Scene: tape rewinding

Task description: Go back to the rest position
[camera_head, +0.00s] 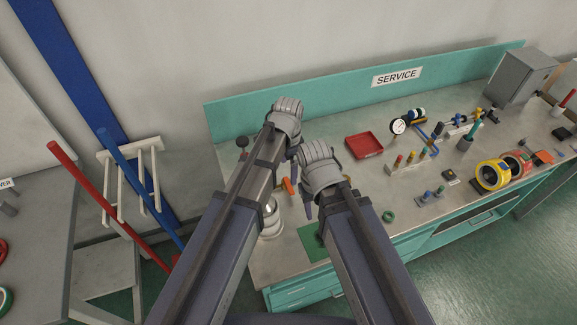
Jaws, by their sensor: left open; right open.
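My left gripper (291,150) is the higher one, above the left part of the workbench. It is open, and its fingers are mostly hidden behind its grey wrist. My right gripper (308,198) is open, lower and to the right, above the bench near the front. Its fingers are also partly hidden by its wrist. I see nothing held in either gripper. Both arms reach forward from the bottom of the view and come close together at the wrists.
The grey workbench top (415,205) has a teal backboard with a SERVICE sign (397,75). On it are a red tray (364,145), a pressure gauge (398,127), a yellow roll (505,176) and a green ring (382,216). A red pole (90,185) and blue pole (135,180) lean at left.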

